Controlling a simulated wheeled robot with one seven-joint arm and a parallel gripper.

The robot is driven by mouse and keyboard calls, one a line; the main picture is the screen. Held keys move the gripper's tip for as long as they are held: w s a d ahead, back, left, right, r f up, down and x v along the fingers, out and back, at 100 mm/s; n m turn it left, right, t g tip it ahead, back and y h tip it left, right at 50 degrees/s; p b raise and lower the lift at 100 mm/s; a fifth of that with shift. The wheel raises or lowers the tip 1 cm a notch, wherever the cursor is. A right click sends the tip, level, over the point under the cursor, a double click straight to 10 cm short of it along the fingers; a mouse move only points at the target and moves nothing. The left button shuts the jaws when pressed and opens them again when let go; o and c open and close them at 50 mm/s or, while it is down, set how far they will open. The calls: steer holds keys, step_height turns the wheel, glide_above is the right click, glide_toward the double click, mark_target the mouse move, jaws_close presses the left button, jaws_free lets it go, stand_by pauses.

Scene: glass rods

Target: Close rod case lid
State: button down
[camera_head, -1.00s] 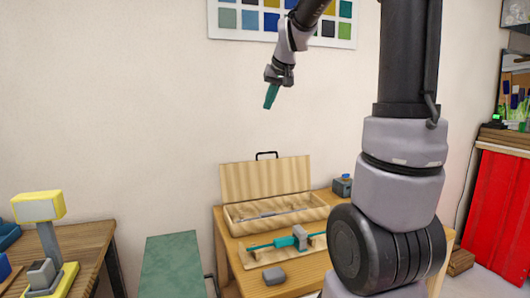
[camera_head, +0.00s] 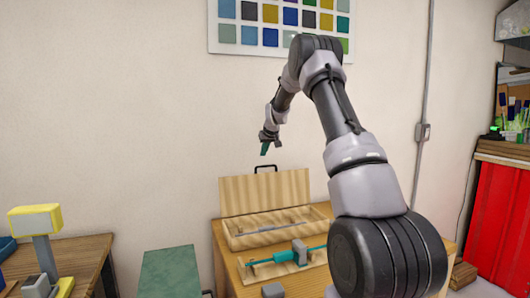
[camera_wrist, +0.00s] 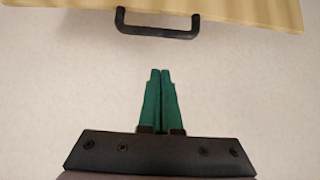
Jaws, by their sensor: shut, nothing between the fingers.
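The wooden rod case (camera_head: 275,233) stands on the table with its lid (camera_head: 265,193) open and upright at the back. The lid's black handle (camera_head: 265,168) sticks up from its top edge. Thin rods (camera_head: 270,227) lie inside the case. My gripper (camera_head: 264,150) is just above the handle, shut and empty, with green fingers. In the wrist view, my gripper (camera_wrist: 160,72) points toward the handle (camera_wrist: 157,28) and the lid's edge (camera_wrist: 230,10), with a gap between fingertips and handle. Whether the fingers are in front of or behind the lid is hard to tell.
In front of the case, a wooden holder bears a teal rod with a grey clamp (camera_head: 300,252). A grey block (camera_head: 272,290) lies at the table's front. A green-topped surface (camera_head: 170,272) and a yellow lamp-like device (camera_head: 36,220) stand left.

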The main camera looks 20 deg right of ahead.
steer(key=shift+f, duration=2.5)
